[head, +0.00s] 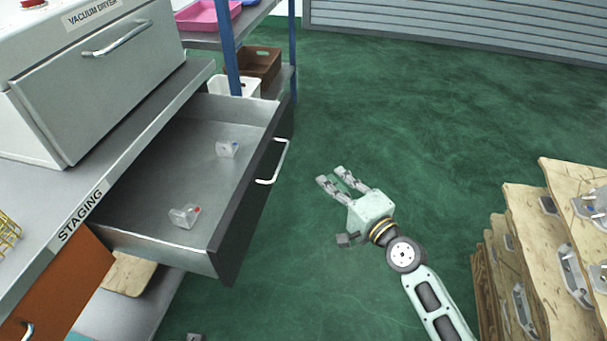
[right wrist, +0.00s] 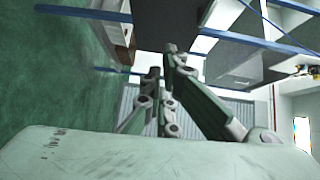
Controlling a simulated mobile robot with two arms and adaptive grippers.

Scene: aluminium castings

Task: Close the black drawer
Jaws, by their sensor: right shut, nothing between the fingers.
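The black drawer (head: 245,213) stands pulled open from the grey bench in the head view. Its front is dark, with a silver bar handle (head: 282,160) on the outside. Two small clear-grey parts lie inside it, one near the back (head: 228,149) and one nearer the camera (head: 185,216). My right gripper (head: 331,176) is to the right of the drawer front, apart from the handle, over the green floor. It is shut and empty, its fingers pointing up-left. The right wrist view shows its fingers (right wrist: 161,62) below a dark panel. My left gripper is not in view.
An orange drawer (head: 60,295) is at lower left. A blue-post shelf (head: 230,50) with bins stands beyond. Stacked wooden boards with castings (head: 520,250) are at right.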

